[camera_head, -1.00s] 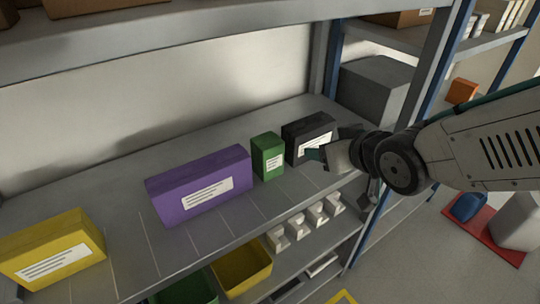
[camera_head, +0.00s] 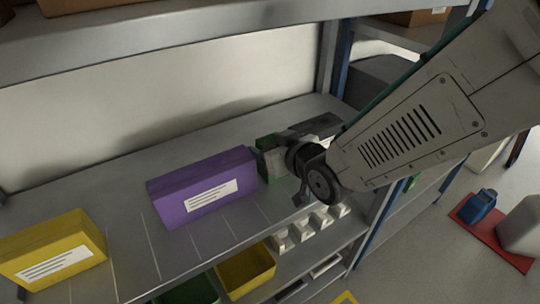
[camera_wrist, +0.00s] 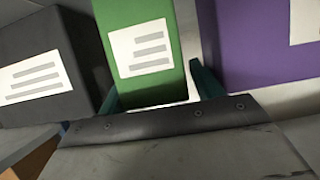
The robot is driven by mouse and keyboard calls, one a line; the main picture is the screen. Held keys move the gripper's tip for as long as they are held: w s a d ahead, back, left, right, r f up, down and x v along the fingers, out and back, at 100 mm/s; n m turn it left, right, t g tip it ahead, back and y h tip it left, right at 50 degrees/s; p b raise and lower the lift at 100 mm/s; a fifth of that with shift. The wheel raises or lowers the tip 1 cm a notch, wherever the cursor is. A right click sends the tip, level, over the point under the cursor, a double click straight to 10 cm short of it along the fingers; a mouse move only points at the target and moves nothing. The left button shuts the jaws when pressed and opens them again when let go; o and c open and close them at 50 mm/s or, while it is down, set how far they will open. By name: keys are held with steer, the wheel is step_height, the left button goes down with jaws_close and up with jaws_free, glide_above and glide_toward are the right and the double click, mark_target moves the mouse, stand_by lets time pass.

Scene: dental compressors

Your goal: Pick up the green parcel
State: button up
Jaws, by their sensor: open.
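The green parcel (camera_head: 264,166) stands upright on the shelf, to the right of the purple parcel, mostly hidden behind my gripper in the head view. In the wrist view the green parcel (camera_wrist: 141,50) shows its white label, straight ahead of my gripper (camera_wrist: 152,92). My gripper is open. Its teal fingertips show on either side of the parcel's lower part, the left one close to its left edge and the right one in the gap beside the purple parcel. I cannot tell whether either finger touches it.
The purple parcel (camera_head: 205,187) stands close on the left. A black parcel (camera_wrist: 45,70) stands on the other side, near the green one. A yellow parcel (camera_head: 52,250) sits at the far left. Small white items (camera_head: 300,232) and a yellow bin (camera_head: 245,270) are on the shelf below.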

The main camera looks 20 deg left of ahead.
steer(key=shift+w+d, duration=0.1)
steer(key=shift+d, duration=0.1)
steer(key=c, duration=0.8)
steer(key=shift+r, duration=0.1)
